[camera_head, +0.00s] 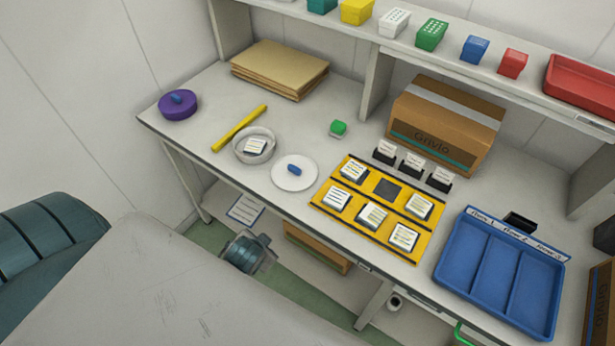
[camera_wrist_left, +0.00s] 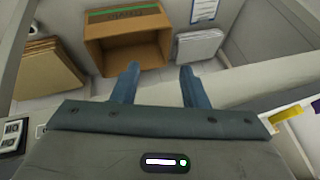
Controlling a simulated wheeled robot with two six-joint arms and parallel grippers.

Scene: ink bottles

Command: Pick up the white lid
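The white lid (camera_head: 284,183) is a flat round disc with a blue knob (camera_head: 294,170) on top. It lies on the table near the front edge in the head view, between a round clear-walled dish (camera_head: 239,152) and the yellow tray. I cannot make it out in the left wrist view. My left gripper (camera_wrist_left: 158,76) is open, with two blue fingers apart and nothing between them. It faces the boxes under the tabletop, away from the lid. A teal part of my arm (camera_head: 246,252) shows below the table's front edge. My right gripper is not in view.
A yellow tray (camera_head: 332,184) with several labelled white blocks is right of the lid. A blue sectioned tray (camera_head: 478,225) is at right. An open carton (camera_wrist_left: 130,58) stands under the table.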

